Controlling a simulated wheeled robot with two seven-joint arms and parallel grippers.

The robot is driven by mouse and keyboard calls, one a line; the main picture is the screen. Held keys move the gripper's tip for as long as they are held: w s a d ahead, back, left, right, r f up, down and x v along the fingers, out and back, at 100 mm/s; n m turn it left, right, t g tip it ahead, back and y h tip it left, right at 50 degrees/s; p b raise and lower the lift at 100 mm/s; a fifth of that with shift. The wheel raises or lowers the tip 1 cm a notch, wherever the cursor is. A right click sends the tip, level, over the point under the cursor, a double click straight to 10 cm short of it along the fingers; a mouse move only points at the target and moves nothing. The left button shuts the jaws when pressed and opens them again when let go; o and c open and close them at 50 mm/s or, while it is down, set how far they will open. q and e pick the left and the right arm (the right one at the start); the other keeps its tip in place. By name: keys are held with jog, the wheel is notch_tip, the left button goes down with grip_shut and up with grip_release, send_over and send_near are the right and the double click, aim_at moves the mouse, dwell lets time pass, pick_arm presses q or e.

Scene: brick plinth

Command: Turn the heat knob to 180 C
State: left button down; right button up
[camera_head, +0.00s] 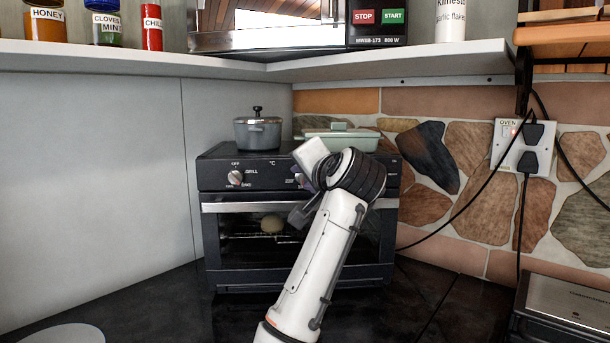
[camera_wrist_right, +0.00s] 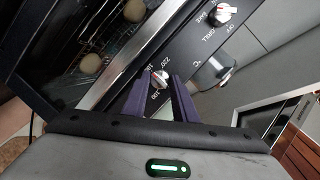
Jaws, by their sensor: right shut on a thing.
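The heat knob (camera_wrist_right: 160,79) is a small pale knob with a red mark on the dark oven panel. Printed temperatures, 220 and 100 among them, stand around it in the right wrist view. My right gripper (camera_wrist_right: 158,90) is shut on this knob, one purple finger on each side. In the head view my right gripper (camera_head: 305,184) is at the oven (camera_head: 212,247) front and mostly hides the knob and its scale. I cannot read the exact setting. The grill knob (camera_head: 236,178) is at the panel's left, clear of the gripper. My left gripper is not in view.
A grey pot (camera_head: 258,133) and a pale green lidded dish (camera_head: 342,139) stand on the oven. A shelf (camera_head: 130,56) with jars and a microwave (camera_head: 375,30) is above. Cables run from the wall socket (camera_head: 521,147) at right. The counter at front left is mostly clear.

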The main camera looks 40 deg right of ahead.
jog(key=shift+r, duration=0.15)
dwell(0.3)
jog(key=o, duration=0.7)
jog(key=shift+o, duration=0.2)
jog(key=v, duration=1)
jog(key=shift+s+b, duration=0.2)
jog(key=shift+b, duration=0.1)
